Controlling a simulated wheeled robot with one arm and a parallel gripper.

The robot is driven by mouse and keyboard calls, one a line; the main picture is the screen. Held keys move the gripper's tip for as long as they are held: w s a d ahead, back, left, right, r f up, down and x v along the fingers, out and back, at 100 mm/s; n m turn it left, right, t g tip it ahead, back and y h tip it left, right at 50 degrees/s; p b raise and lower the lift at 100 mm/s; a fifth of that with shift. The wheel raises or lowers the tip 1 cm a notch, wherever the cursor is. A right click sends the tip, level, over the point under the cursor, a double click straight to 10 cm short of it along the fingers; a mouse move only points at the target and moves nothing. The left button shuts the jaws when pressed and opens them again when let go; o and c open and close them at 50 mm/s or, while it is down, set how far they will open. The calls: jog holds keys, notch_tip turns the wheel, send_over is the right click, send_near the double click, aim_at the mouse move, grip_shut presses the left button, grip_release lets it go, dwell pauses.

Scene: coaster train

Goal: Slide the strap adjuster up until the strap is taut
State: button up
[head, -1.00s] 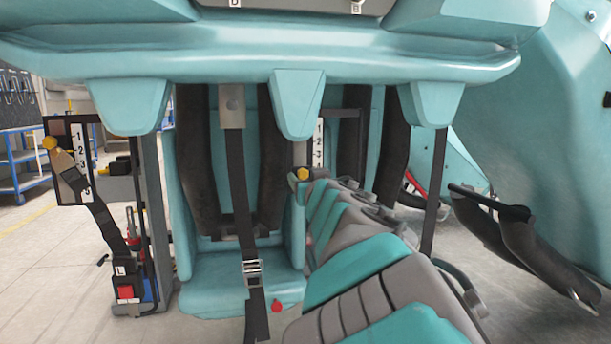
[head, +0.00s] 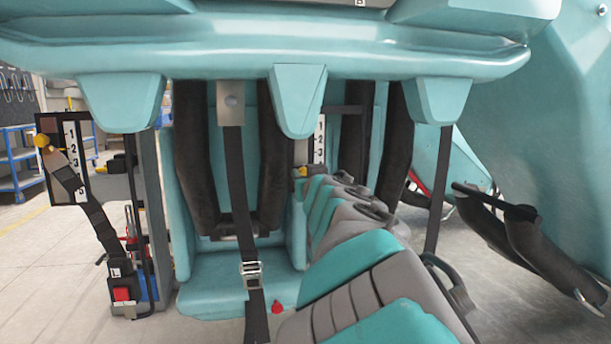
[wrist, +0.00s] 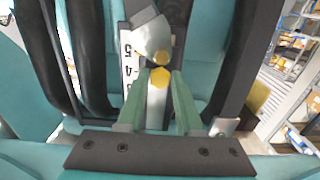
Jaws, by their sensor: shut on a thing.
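A black strap (head: 237,180) hangs from a metal anchor plate (head: 231,103) in front of the teal seat. A metal strap adjuster (head: 251,268) sits low on it, with more strap running down below. In the wrist view my gripper (wrist: 160,76) has its two green fingers closed around a yellow knob (wrist: 160,82) on a pale metal piece, beside a white number scale (wrist: 130,60). I cannot make out my gripper in the head view. The strap adjuster is not clear in the wrist view.
A teal beam (head: 400,60) with hanging tabs crosses above. Grey and teal padded shapes (head: 350,285) fill the lower right. A black stand (head: 72,150) with numbers and a yellow knob is at the left. Open floor (head: 25,270) lies at the lower left.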

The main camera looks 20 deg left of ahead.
grip_shut()
jog(key=shift+r, duration=0.1)
notch_tip(320, 180, up, 3)
jog(key=p, duration=0.3)
jog(key=o, duration=0.8)
grip_release()
